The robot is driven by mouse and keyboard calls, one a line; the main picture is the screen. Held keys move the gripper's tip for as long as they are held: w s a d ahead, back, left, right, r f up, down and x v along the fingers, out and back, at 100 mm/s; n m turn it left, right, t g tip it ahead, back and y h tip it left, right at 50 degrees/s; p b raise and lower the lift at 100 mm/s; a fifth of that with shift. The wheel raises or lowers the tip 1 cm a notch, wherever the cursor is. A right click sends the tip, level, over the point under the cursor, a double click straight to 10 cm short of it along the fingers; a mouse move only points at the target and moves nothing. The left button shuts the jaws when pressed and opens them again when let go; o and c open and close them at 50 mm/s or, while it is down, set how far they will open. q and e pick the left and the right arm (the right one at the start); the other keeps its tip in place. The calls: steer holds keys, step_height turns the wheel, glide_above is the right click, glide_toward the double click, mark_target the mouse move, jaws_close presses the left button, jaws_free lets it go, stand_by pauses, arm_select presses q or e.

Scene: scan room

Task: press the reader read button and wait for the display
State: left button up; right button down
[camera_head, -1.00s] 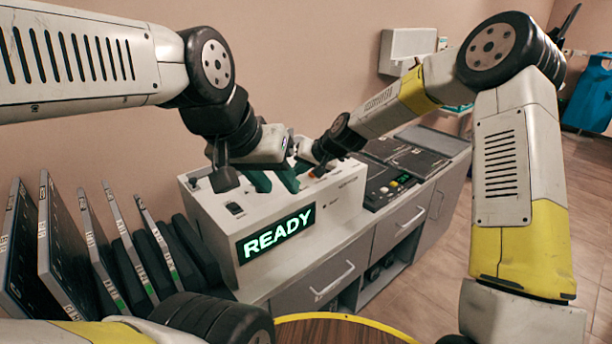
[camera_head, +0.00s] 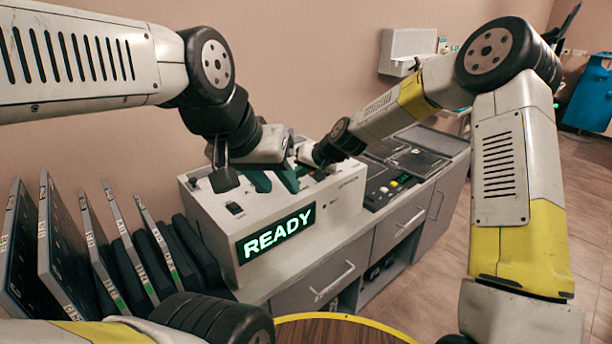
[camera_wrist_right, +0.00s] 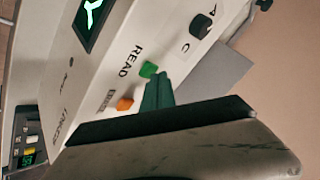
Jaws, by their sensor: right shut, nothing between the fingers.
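The reader (camera_head: 275,205) is a pale box on the counter, and its front display (camera_head: 277,234) shows READY in lit green letters. In the right wrist view a green button (camera_wrist_right: 148,69) lies beside the word READ, with an orange button (camera_wrist_right: 124,103) near it. My right gripper (camera_wrist_right: 158,88) is shut and empty, its green fingertips close beside the green button; I cannot tell whether they touch. In the head view its fingertips are mostly hidden. My left gripper (camera_head: 274,182) is over the reader's top, its two green fingers apart with nothing visible between them.
Several upright panels (camera_head: 100,250) stand in a row left of the reader. A control panel (camera_head: 385,186) with small buttons is to its right on the counter. A dark black knob (camera_wrist_right: 201,26) is on the reader. A round yellow-edged surface (camera_head: 340,318) is in front.

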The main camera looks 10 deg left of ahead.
steer(key=shift+f, duration=0.4)
stand_by(0.4)
steer(key=shift+r, duration=0.95)
steer(key=shift+r, duration=2.5)
